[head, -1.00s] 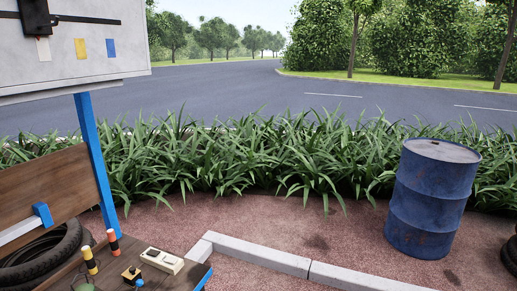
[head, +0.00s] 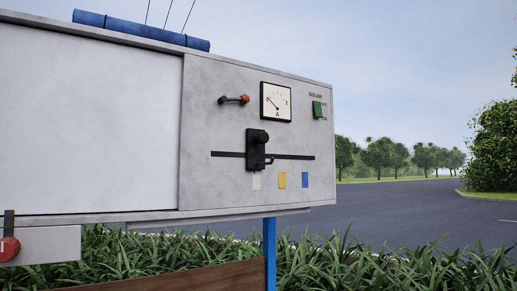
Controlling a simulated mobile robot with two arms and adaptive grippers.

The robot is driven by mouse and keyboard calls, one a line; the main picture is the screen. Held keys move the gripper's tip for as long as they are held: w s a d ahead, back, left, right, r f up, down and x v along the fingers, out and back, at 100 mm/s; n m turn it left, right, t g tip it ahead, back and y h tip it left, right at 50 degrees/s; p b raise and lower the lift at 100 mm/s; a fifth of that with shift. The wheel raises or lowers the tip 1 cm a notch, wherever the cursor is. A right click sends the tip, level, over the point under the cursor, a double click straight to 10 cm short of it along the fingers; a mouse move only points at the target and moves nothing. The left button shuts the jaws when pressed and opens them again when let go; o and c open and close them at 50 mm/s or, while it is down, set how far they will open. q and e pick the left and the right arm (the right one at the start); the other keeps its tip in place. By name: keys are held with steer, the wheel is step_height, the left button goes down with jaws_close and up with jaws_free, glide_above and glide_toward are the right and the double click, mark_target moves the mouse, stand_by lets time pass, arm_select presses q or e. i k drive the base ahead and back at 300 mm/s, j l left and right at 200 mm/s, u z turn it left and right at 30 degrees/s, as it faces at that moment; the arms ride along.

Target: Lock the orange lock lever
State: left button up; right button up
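Neither of my grippers is in view.
The panel also carries a meter (head: 276,102), a green switch (head: 318,110), a black slider (head: 257,150) on a horizontal slot, and white, yellow and blue tags. A red round knob (head: 9,250) shows at lower left. A blue post (head: 269,255) stands below.

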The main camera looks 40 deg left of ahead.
mark_target(244, 99)
steer(key=u, duration=1.25)
